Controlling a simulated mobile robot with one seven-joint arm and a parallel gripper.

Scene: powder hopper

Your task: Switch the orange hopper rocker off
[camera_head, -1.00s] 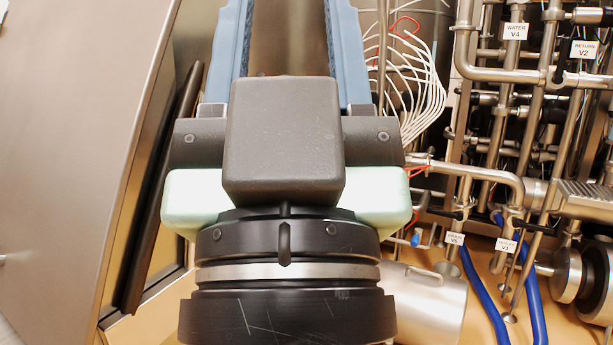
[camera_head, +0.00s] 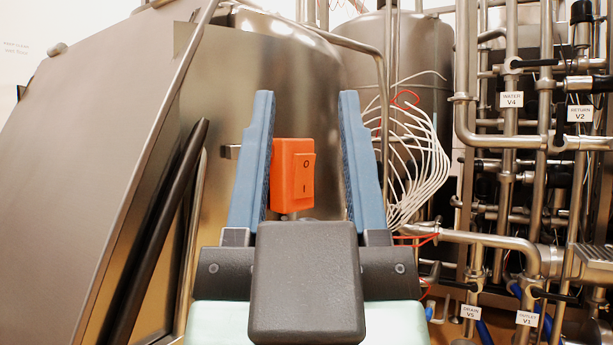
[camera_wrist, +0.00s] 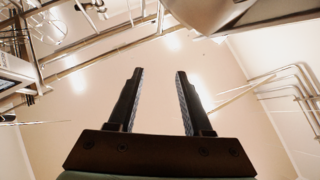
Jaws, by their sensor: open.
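The orange hopper rocker (camera_head: 293,175) is a box with a rocker face marked O at the top and I below. In the wrist view my gripper (camera_wrist: 157,72) is open and empty against a pale wall and ceiling; the rocker does not show there.
A large steel tank (camera_head: 225,85) stands behind the rocker. A slanted steel panel (camera_head: 95,130) with a dark bar fills the left. White cables (camera_head: 425,150) hang just right of my fingers. Labelled pipes and valves (camera_head: 515,170) crowd the right side.

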